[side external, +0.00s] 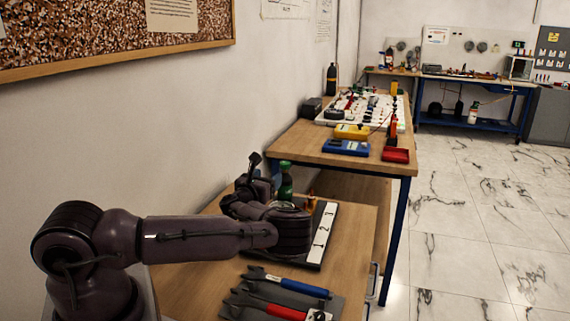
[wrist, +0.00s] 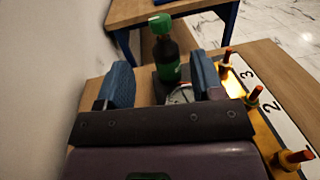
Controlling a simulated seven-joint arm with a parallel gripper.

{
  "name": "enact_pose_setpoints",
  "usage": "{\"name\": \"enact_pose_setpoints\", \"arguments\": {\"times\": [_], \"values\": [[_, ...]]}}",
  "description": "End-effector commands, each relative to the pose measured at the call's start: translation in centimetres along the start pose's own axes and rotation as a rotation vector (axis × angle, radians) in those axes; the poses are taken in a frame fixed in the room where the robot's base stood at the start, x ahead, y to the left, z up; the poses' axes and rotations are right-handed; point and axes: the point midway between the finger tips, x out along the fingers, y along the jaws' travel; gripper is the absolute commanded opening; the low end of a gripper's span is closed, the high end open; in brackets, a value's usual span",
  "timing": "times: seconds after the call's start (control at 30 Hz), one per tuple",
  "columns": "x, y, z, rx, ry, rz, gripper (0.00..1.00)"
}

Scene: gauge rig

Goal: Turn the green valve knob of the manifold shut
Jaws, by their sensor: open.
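In the wrist view the manifold is a yellow bar (wrist: 262,122) with several upright stems with red-orange tips, beside a white strip (wrist: 285,120) showing numbers 2 and 3. The side external view shows the strip with 1, 2 and 3 (side external: 321,235). I see no clearly green knob on the bar. A dark green bottle-like body with a bright green top (wrist: 161,23) stands upright beyond my fingers; it also shows in the side view (side external: 286,183). My gripper (wrist: 160,72) is open, its two blue-grey fingers wide apart, with nothing held. My arm hides part of the rig in the side view.
A round dial (wrist: 181,94) shows behind the right finger. Wrenches with blue (side external: 304,288) and red (side external: 287,311) handles lie on a dark mat near the front. A wall is close on the left. Another wooden bench (side external: 280,145) with meters stands beyond.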

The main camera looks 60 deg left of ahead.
Motion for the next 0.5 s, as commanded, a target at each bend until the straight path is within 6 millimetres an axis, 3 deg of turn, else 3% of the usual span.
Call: {"name": "enact_pose_setpoints", "arguments": {"times": [0.5], "values": [[8.4, 0.1, 0.0, -0.005, 0.0, 0.002, 0.61]]}}
